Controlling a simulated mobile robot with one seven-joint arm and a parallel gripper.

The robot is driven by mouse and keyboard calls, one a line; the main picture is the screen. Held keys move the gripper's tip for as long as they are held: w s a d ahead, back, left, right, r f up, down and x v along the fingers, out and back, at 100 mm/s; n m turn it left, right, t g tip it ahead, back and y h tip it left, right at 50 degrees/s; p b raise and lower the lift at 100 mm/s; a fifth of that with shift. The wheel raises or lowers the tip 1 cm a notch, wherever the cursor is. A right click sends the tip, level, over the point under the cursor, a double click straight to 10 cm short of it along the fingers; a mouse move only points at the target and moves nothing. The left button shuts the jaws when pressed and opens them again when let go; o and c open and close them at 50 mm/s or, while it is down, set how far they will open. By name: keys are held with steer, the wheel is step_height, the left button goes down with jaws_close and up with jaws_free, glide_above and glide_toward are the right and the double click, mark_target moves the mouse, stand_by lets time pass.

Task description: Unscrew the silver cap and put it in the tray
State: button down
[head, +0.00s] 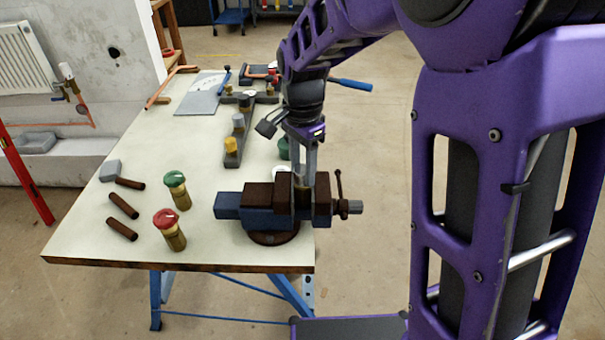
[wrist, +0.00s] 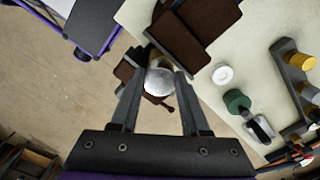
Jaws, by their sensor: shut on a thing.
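The silver cap (wrist: 159,81) shows as a round bright top in the wrist view. It sits between my fingertips at the jaws of the vise. My gripper (head: 304,180) points down at the vise (head: 257,205) and is shut on the cap. In the head view my fingers mostly hide the cap. What is under the cap is hidden, so I cannot tell whether it is still on a thread. A flat grey piece (head: 196,103) at the back left of the bench may be the tray, but I cannot tell for sure.
A dark rack (head: 232,158) with yellow and silver pieces stands behind the vise. A green-topped (head: 175,179) and a red-topped brass piece (head: 166,219) stand left of it, with several brown rods (head: 123,205). A white ring (wrist: 222,75) and green cylinder (wrist: 236,100) lie close by.

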steer(key=n, duration=1.4)
steer(key=shift+n, duration=0.3)
steer(key=n, duration=0.4)
steer(key=c, duration=0.6)
jaws_free()
